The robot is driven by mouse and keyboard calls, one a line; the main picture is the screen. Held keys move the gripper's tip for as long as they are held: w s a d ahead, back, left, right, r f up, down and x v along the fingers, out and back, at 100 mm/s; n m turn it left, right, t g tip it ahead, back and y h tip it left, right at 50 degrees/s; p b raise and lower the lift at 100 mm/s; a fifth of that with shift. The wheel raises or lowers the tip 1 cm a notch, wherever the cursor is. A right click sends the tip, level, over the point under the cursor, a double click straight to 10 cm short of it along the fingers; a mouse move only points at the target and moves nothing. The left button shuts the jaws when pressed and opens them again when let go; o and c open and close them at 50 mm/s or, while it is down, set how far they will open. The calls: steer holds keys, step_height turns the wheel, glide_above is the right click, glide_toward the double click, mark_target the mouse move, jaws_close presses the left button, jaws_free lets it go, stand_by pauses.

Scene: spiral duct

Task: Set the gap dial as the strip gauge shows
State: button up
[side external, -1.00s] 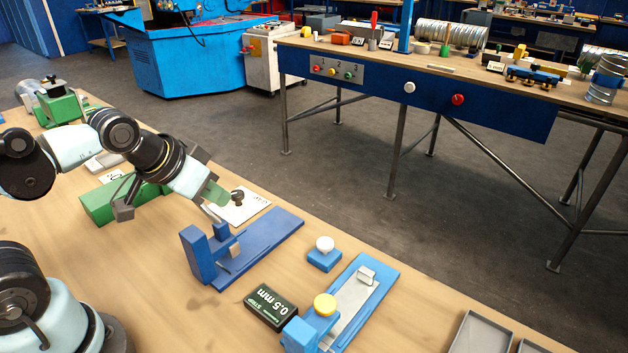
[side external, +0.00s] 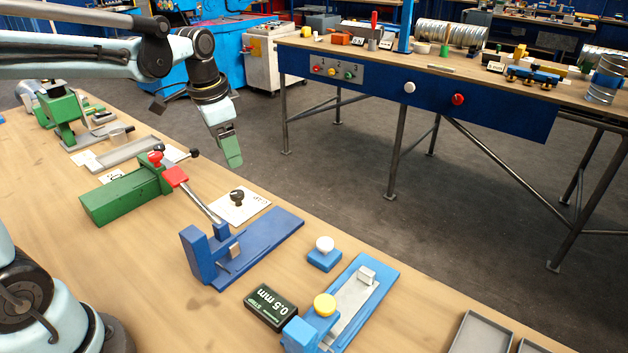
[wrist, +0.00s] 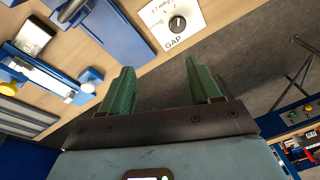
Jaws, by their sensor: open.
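The gap dial is a black knob (side external: 237,195) on a white plate (side external: 251,208) lying on the bench. In the wrist view the knob (wrist: 177,24) sits at the top, with "GAP" and small scale marks on its plate; I cannot tell its exact setting. The strip gauge (side external: 270,307) is a dark box marked "0.5 mm", nearer the front. My gripper (side external: 233,160) is raised above and beyond the dial, past the bench edge. Its green fingers (wrist: 157,75) are apart with nothing between them.
A dark blue fixture (side external: 265,243) stands just in front of the dial. A green block with a red-handled lever (side external: 176,176) is to its left. A light blue fixture with a yellow knob (side external: 325,304) and a white button (side external: 324,244) are nearer the front.

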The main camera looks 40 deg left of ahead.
steer(key=m+g, duration=0.2)
glide_toward(237, 193)
step_height(237, 193, down, 9)
steer(key=shift+w+a+r, duration=0.1)
steer(key=shift+a+r, duration=0.05)
steer(key=shift+r, duration=0.05)
stand_by(0.4)
steer(key=c, duration=1)
